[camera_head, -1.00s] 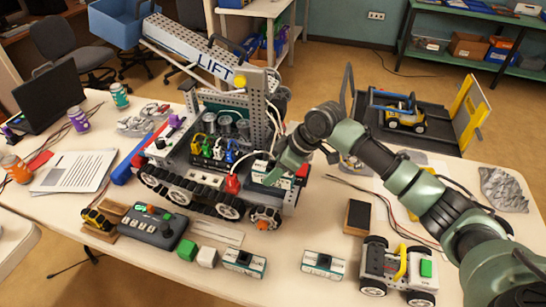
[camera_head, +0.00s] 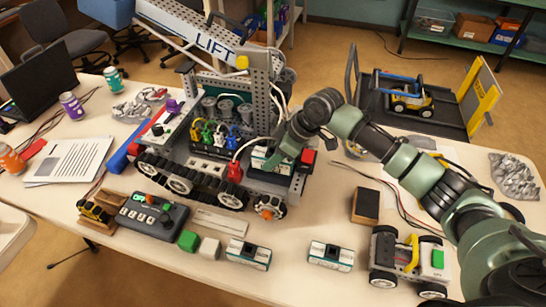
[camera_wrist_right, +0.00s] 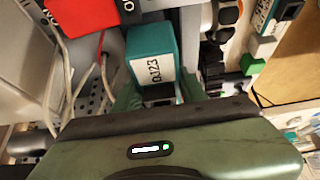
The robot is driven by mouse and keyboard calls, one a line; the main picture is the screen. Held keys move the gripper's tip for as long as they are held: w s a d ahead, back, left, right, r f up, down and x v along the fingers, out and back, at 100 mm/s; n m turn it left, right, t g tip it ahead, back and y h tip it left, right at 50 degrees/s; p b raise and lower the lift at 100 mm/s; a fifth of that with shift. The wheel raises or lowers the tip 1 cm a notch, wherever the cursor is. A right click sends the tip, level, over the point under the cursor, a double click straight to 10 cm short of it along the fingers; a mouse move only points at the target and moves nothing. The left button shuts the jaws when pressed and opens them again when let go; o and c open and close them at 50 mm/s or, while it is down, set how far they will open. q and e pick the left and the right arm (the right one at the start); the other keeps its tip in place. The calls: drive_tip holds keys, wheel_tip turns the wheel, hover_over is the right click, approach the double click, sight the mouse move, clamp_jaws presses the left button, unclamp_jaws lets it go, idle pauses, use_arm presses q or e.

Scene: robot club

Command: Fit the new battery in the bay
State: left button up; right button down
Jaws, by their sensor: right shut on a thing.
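The tracked robot (camera_head: 190,183) with the LIFT arm stands on the table. My right gripper (camera_head: 279,164) is at its near right end, shut on a teal-and-white battery (camera_head: 259,157). The battery is at the bay there; the head view does not show how deep it sits. In the right wrist view the battery (camera_wrist_right: 152,52), labelled 0123, is between the fingers (camera_wrist_right: 160,92). A red plug (camera_head: 234,172) on a white cable is beside it. Two similar batteries lie on the table, one near the front middle (camera_head: 248,254) and one further right (camera_head: 330,255). My left gripper is not in view.
A controller box (camera_head: 152,217), a green cube (camera_head: 188,241) and a white cube (camera_head: 209,248) lie in front. A small wheeled car (camera_head: 395,260) and a dark block (camera_head: 366,206) are at the right. A LIFT beam (camera_head: 190,35) overhangs the back.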

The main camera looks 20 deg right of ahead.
drive_tip(key=shift+r+p, duration=0.15)
drive_tip(key=shift+p, duration=0.25)
drive_tip(key=shift+f+p, duration=0.25)
drive_tip(key=shift+p, duration=0.7)
idle(0.8)
drive_tip(key=shift+f, duration=0.8)
idle(1.0)
